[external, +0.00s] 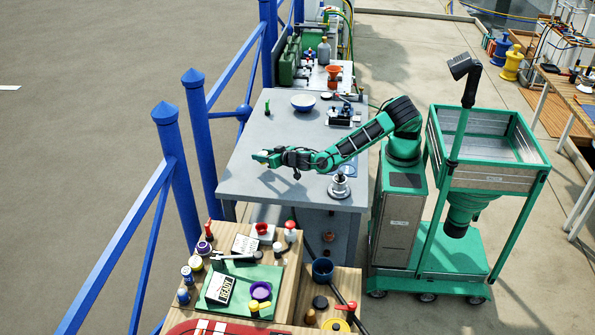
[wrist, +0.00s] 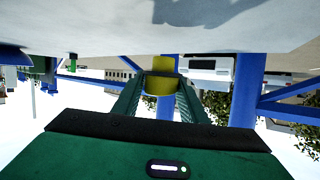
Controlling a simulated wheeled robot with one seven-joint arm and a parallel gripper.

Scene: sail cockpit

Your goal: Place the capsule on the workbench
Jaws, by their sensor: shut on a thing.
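My gripper (external: 264,157) reaches out over the left part of the grey workbench (external: 243,183). In the wrist view my gripper (wrist: 160,92) is shut on a yellow cylinder, which I take as the capsule (wrist: 159,82). The capsule shows between the two green fingers, its end close to the grey bench surface (wrist: 130,25) at the top of that picture. I cannot tell if it touches the bench. In the external view the capsule is only a small pale spot at the fingertips, mostly hidden.
Blue railing (external: 175,165) runs along the left. Bare bench surrounds my gripper.

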